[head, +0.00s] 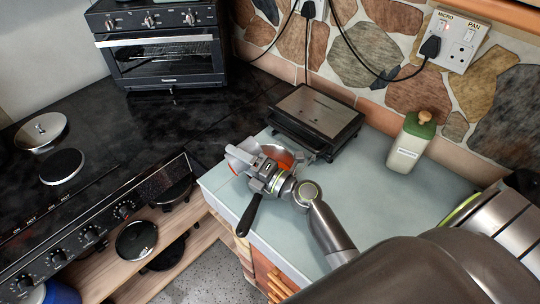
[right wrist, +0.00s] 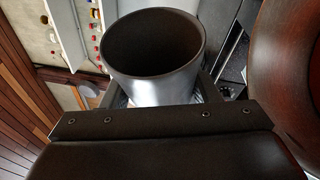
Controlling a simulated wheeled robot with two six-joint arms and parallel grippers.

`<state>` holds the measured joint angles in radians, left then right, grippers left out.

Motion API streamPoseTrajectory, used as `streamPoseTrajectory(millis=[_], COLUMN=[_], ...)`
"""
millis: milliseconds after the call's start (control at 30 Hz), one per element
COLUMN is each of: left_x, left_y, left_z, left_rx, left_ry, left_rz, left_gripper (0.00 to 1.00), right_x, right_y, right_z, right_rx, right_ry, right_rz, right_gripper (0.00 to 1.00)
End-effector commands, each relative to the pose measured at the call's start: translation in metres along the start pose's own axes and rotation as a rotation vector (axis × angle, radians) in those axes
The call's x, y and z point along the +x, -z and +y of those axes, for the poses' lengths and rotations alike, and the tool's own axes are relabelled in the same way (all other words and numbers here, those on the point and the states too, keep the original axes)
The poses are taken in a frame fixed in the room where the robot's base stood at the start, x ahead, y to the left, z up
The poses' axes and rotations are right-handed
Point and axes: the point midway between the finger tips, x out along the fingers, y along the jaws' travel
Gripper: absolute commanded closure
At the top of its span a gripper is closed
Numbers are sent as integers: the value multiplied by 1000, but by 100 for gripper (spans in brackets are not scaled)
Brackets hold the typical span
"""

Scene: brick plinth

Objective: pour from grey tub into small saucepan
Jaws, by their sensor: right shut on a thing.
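My right gripper (head: 262,172) is over the front left part of the pale counter. It is shut on the grey tub (right wrist: 155,84), which sits between the fingers in the right wrist view. The tub's open mouth and dark inside show there, and I see no contents. The small saucepan (head: 286,157) has an orange-red surface and a black handle (head: 248,215) that points toward the counter's front edge. The gripper hides much of the saucepan and most of the tub in the head view. I cannot tell the tub's exact tilt. My left gripper is out of view.
A closed black and silver grill (head: 317,115) stands behind the gripper. A green-lidded jar (head: 409,143) stands to the right by the stone wall. The cooker (head: 95,215) and a small oven (head: 160,45) are to the left. The counter (head: 375,200) is clear in the middle.

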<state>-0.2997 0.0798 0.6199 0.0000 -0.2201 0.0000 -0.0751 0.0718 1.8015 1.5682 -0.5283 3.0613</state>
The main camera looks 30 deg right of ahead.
Motion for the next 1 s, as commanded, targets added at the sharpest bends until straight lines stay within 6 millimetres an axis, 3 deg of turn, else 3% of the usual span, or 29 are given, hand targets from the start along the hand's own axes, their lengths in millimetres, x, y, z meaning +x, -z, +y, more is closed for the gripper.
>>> streamPoseTrajectory(millis=[33, 333, 767, 1000], left_x=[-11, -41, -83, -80], left_y=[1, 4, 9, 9], left_z=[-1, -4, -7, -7], left_rx=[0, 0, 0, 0], left_ry=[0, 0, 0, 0], left_rz=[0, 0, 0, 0], left_gripper=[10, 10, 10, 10], right_x=[2, 2, 0, 2], right_y=[2, 1, 7, 17], right_z=[5, 11, -13, -25], right_rx=[3, -149, -509, -671], right_ry=[14, 66, 212, 271], right_rz=[7, 35, 113, 145], right_gripper=[78, 78, 78, 78])
